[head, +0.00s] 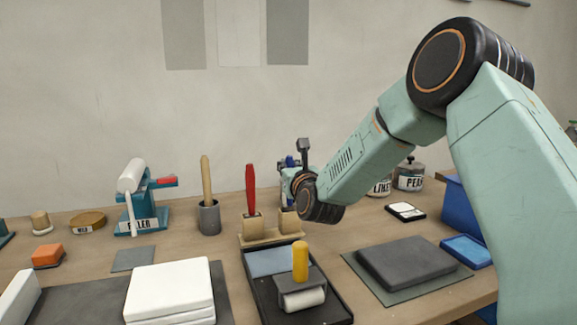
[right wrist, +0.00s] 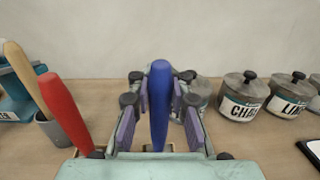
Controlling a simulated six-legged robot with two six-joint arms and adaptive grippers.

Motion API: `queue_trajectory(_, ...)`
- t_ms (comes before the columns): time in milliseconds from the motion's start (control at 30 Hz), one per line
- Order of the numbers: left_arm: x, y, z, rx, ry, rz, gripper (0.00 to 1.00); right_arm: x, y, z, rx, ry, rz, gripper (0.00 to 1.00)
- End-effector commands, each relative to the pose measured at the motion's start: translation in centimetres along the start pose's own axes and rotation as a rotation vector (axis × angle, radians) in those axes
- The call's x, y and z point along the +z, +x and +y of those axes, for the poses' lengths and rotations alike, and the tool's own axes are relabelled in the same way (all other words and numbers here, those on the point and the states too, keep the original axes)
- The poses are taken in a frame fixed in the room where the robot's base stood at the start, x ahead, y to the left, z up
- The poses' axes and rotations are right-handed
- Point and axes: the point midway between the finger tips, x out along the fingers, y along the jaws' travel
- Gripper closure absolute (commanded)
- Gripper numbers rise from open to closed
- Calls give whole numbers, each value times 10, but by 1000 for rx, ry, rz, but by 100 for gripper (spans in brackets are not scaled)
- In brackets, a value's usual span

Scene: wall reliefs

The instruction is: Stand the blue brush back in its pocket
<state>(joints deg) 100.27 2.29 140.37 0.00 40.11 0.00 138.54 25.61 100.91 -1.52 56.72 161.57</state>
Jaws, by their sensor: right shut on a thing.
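The blue brush (right wrist: 160,110) stands upright between the purple pads of my right gripper (right wrist: 159,95) in the right wrist view, handle end up. In the head view the gripper (head: 291,178) is shut on it above the wooden holder (head: 270,237), and only a bit of the blue handle (head: 289,161) shows. The right pocket (head: 289,221) of the holder is directly below the gripper. Whether the brush's lower end is inside the pocket is hidden. The red brush (head: 251,190) stands in the left pocket (head: 253,227). My left gripper is not in view.
A grey cup (head: 209,218) with a wooden-handled tool stands left of the holder. A dark tray (head: 262,300) with a yellow-handled roller (head: 300,262) is in front. Lidded jars (head: 410,175) stand to the right, behind my right arm. A grey slab (head: 405,262) lies front right.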

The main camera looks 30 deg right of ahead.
Motion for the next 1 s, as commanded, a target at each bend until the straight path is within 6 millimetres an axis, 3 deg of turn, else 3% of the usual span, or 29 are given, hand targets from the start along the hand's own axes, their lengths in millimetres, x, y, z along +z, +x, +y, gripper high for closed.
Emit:
queue_trajectory(500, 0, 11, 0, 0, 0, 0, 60, -11, 0, 0, 0, 0, -1, 100)
queue_trajectory(533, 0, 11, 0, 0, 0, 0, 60, -11, 0, 0, 0, 0, -1, 85)
queue_trajectory(900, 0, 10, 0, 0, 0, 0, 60, -10, 0, 0, 0, 0, 0, 54)
queue_trajectory(1000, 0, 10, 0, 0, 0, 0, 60, -10, 0, 0, 0, 0, 0, 54)
